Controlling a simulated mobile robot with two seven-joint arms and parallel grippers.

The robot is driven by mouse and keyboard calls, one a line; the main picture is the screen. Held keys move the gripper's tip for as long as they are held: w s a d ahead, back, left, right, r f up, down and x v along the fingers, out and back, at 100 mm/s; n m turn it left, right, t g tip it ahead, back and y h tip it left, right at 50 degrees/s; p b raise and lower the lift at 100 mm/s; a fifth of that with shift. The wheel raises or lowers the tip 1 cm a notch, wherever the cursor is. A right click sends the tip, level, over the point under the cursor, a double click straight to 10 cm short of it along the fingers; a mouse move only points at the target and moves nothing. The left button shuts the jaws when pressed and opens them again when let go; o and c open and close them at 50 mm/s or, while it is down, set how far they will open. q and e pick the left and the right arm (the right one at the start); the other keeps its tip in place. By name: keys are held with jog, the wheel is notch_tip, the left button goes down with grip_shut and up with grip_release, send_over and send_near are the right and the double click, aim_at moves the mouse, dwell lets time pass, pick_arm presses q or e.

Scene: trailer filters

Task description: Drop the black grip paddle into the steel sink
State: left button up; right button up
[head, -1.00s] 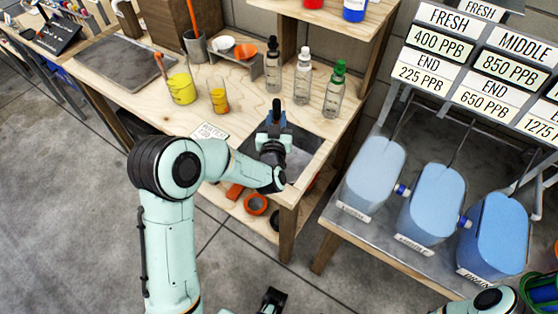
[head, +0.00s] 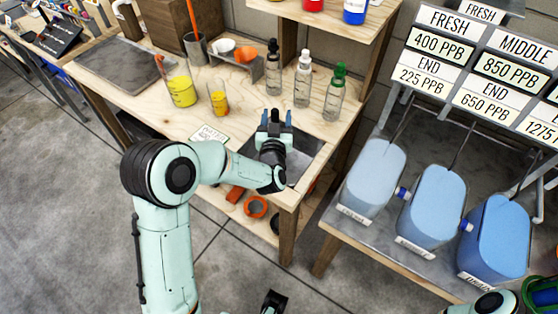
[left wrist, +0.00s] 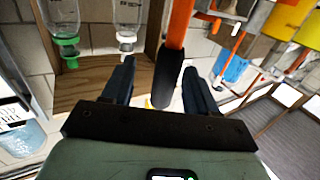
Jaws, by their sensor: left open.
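My left gripper (head: 275,118) is over the steel sink (head: 304,158) at the bench's right end in the head view. Its fingers are open. In the left wrist view, the black grip paddle (left wrist: 168,84) shows as an orange shaft with a black end. The black end lies between the open fingers (left wrist: 159,86), with a visible gap on each side. In the head view, a small dark shape between the fingers is too small to identify for sure. My arm hides part of the sink. A dark part at the bottom edge may be my right gripper (head: 273,302); its jaws are unclear.
Bottles with black (head: 273,75), white (head: 303,80) and green (head: 336,92) caps stand behind the sink. Beakers of yellow (head: 182,91) and orange (head: 219,101) liquid stand left of it, near a white card (head: 209,134). Blue tanks (head: 433,205) stand right.

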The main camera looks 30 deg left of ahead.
pick_arm(q)
notch_tip(320, 180, up, 18)
jog(key=p, duration=0.2)
jog(key=shift+p, duration=0.3)
jog(key=shift+f, duration=0.15)
